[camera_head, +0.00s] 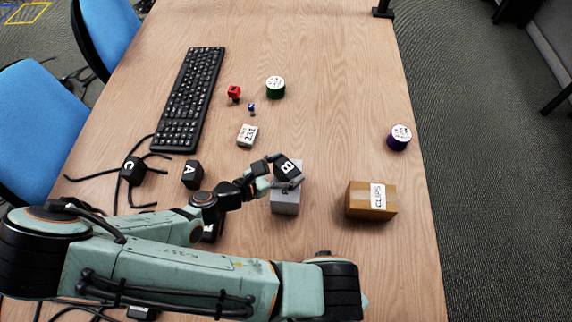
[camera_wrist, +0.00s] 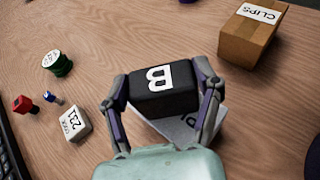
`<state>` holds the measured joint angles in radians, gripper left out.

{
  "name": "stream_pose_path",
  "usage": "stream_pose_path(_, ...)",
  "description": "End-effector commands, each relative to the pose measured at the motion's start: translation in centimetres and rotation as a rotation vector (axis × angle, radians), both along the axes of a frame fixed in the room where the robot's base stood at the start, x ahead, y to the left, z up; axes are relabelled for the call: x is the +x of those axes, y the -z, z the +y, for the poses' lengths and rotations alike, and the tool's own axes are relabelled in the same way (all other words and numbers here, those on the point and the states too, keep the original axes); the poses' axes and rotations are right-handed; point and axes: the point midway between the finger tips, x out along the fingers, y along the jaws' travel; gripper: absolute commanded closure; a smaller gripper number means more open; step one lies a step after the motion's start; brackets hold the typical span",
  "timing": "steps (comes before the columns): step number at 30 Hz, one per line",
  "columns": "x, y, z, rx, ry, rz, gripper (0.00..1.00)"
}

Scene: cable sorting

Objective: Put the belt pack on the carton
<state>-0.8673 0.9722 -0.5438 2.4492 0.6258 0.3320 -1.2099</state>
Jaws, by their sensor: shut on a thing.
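My gripper (camera_head: 278,172) is shut on a black block marked B (camera_head: 287,167), which seems to be the belt pack. In the wrist view one finger of my gripper (camera_wrist: 164,92) presses each side of the black block (camera_wrist: 165,92), and its white B faces up. The block is over a grey box (camera_head: 284,207); I cannot tell whether they touch. The carton (camera_head: 358,202), brown with a CLIPS label, stands to the right, apart from my gripper. It also shows at the top right of the wrist view (camera_wrist: 238,43).
Black blocks marked A (camera_head: 192,175) and C (camera_head: 132,170), with cables by C, lie left. A keyboard (camera_head: 188,98), a cream block (camera_head: 247,136), a red piece (camera_head: 234,93), a blue piece (camera_head: 252,109) and a green tin (camera_head: 275,88) lie behind. A purple tin (camera_head: 398,138) stands right.

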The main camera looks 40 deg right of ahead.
Motion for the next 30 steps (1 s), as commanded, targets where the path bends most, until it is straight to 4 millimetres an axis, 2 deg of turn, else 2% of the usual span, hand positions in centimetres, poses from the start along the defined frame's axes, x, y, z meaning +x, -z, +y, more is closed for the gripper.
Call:
stream_pose_path(5, 0.0, 0.1, 0.0, -0.002, 0.0, 0.001, 0.76)
stream_pose_path(6, 0.0, 0.2, 0.0, -0.001, 0.0, 0.001, 0.29)
stream_pose_path(8, 0.0, 0.2, 0.0, 0.0, -0.001, 0.0, 0.1)
stream_pose_path(20, 0.1, -0.1, 0.1, 0.0, -0.001, -0.002, 0.09)
stream_pose_path(23, 0.2, -0.5, 1.3, 0.002, -0.006, -0.004, 0.09)
stream_pose_path(30, 0.2, -2.6, 6.4, 0.004, -0.008, -0.004, 0.09)
